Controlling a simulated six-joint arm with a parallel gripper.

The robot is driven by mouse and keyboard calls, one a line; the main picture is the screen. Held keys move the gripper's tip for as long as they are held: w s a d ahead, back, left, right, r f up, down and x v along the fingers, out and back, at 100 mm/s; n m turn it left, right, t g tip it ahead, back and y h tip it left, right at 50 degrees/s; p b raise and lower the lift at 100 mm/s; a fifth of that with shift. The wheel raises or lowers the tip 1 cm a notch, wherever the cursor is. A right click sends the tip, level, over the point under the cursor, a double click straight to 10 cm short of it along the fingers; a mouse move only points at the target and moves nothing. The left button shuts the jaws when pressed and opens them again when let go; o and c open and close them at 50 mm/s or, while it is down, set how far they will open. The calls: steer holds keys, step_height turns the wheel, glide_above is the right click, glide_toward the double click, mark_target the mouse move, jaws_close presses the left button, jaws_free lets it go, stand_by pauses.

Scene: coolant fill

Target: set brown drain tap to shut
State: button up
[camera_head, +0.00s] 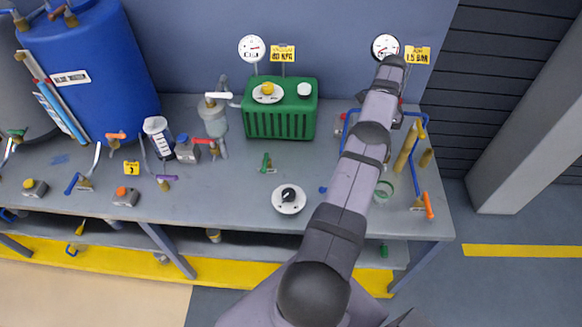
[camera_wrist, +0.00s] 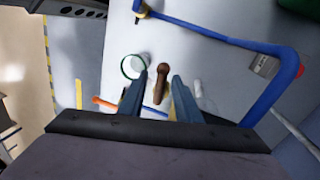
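The brown drain tap handle (camera_wrist: 162,82) shows in the wrist view as a short brown lever with a rounded end. It lies in the gap between the two blue fingers of my gripper (camera_wrist: 158,80). The gripper is open, and a gap shows on each side of the handle. I cannot tell how far below the fingertips the handle is. The tap's body is not clearly visible. In the head view my arm reaches over the right part of the bench and hides the tap and the fingers.
A blue pipe (camera_wrist: 220,40) bends around the right of the fingers in the wrist view. A green-rimmed ring (camera_wrist: 132,66) and an orange handle (camera_wrist: 104,102) are to the left. In the head view, a green radiator (camera_head: 281,120) and a black knob (camera_head: 288,194) stand left of my arm.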

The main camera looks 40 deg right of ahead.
steer(key=shift+n+b, duration=0.3)
steer(key=shift+n, duration=0.1)
steer(key=s+n+h+b, duration=0.3)
steer(key=s+n+b, duration=0.2)
steer(key=n+b, duration=0.8)
step_height(320, 180, up, 7)
steer(key=w+a+n, duration=0.2)
steer(key=n, duration=0.1)
steer(key=w+a+f+n, duration=0.1)
steer(key=w+a, duration=0.3)
steer(key=a, duration=0.5)
steer(key=w+a+f+n+t, duration=0.1)
steer(key=w+a+f+n, duration=0.1)
steer(key=w+a, duration=0.3)
steer(key=w+a+f+n, duration=0.1)
steer(key=w+a, duration=0.3)
steer(key=a, duration=1)
steer(key=shift+w+f+n+t+y+p, duration=0.2)
steer(key=shift+f+n+t+y+p, duration=0.15)
steer(key=shift+f, duration=0.2)
